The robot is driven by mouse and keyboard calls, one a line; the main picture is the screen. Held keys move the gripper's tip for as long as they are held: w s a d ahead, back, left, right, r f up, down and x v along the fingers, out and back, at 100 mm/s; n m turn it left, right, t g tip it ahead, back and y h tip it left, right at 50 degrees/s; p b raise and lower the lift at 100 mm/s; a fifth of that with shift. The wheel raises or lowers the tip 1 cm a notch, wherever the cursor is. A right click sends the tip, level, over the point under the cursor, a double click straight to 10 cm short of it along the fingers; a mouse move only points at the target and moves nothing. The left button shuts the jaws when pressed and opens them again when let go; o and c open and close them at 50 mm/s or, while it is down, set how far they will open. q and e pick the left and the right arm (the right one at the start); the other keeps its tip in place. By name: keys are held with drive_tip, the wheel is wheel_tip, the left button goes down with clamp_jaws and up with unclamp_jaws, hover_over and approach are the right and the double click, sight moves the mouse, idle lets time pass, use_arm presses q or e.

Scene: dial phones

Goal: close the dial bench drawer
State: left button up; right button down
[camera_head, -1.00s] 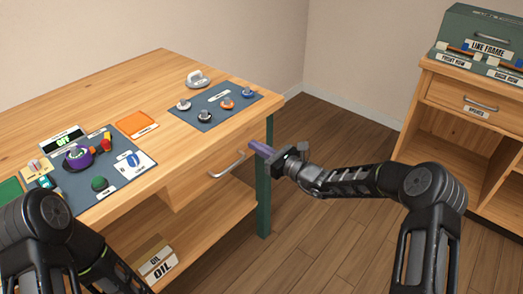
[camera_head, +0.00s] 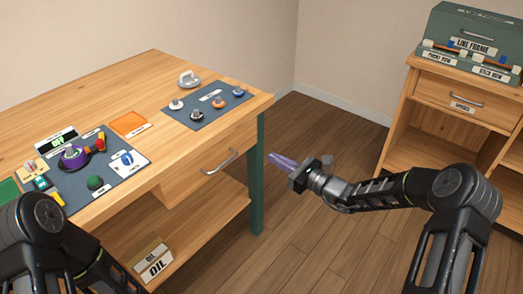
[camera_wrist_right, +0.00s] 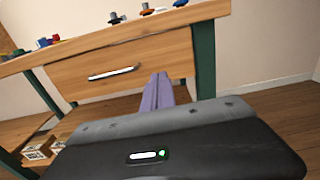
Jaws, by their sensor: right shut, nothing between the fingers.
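The wooden drawer of the dial bench (camera_head: 195,180) sits under the bench top at its right end, with a silver bar handle (camera_head: 220,162) on its front. In the right wrist view the drawer front (camera_wrist_right: 130,70) sits beneath the top's edge; I cannot tell whether a small gap remains. My right gripper (camera_head: 278,160), with purple fingers, is shut and empty, right of the drawer and apart from the handle. Its fingers (camera_wrist_right: 158,92) point toward the drawer front's right part. My left arm shows at the lower left, but its gripper is out of view.
The green bench leg (camera_head: 256,175) stands between the drawer and my right gripper in the head view. A lower shelf (camera_head: 205,225) holds oil boxes (camera_head: 151,262). Dials and mats lie on the bench top. A second wooden cabinet (camera_head: 440,95) stands right. Floor between is clear.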

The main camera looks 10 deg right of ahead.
drive_tip(key=v, duration=0.2)
drive_tip(key=shift+s+d, duration=0.25)
drive_tip(key=shift+s, duration=0.05)
drive_tip(key=shift+f, duration=0.1)
